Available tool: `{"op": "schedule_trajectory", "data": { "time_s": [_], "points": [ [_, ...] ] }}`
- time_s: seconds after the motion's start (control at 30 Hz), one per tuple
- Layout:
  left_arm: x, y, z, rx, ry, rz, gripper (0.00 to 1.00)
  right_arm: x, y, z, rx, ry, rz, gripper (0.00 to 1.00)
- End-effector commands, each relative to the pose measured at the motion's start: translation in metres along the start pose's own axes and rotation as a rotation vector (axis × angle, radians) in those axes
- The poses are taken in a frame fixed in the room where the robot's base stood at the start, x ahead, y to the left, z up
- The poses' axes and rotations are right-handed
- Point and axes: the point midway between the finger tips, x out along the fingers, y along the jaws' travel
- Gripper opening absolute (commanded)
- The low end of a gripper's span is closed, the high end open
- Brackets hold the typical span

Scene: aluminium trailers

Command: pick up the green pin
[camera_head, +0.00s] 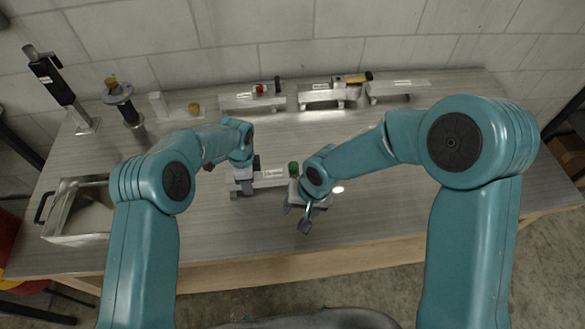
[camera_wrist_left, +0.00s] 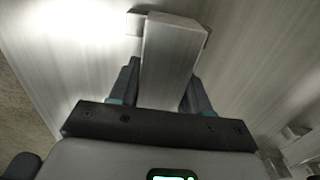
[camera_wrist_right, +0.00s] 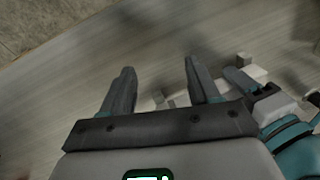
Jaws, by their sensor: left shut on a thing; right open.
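The green pin (camera_head: 293,168) stands upright at the right end of a silver aluminium trailer (camera_head: 270,178) near the middle of the table. My left gripper (camera_head: 240,188) is at the trailer's left end. In the left wrist view its fingers are on both sides of the trailer's metal bar (camera_wrist_left: 168,62), shut on it. My right gripper (camera_head: 303,222) is in front of and to the right of the pin, pointing down. In the right wrist view my right gripper (camera_wrist_right: 160,70) is open with nothing clear between its fingertips; the green pin does not show there.
Along the back stand a trailer with a red part (camera_head: 250,100), one with a yellow part (camera_head: 320,94) and another trailer (camera_head: 397,87). A metal tray (camera_head: 75,238) is at the left. A black post (camera_head: 58,85) stands behind it. The table's right side is clear.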

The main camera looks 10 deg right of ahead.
Motion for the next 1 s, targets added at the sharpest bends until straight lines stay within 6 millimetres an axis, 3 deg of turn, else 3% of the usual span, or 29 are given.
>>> {"op": "schedule_trajectory", "data": {
  "time_s": [0.1, 0.2, 0.37, 0.63, 1.0],
  "points": [
    [-0.001, -0.001, 0.000, -0.001, 0.001, -0.002, 0.08, -0.035, -0.025, -0.041, -0.018, 0.125, 0.111, 0.61],
    [-0.001, -0.001, 0.000, -0.001, 0.001, -0.002, 0.08, -0.063, -0.039, -0.068, 0.001, 0.234, 0.179, 0.61],
    [-0.001, -0.001, 0.000, -0.001, 0.001, -0.002, 0.08, -0.086, -0.048, -0.089, 0.032, 0.336, 0.229, 0.61],
    [-0.001, -0.001, 0.000, -0.001, 0.001, -0.003, 0.08, -0.045, -0.037, -0.108, 0.041, 0.348, 0.237, 0.61],
    [-0.001, -0.001, 0.000, -0.001, 0.001, -0.002, 0.08, -0.004, -0.026, -0.125, 0.040, 0.346, 0.236, 0.61]
  ]
}}
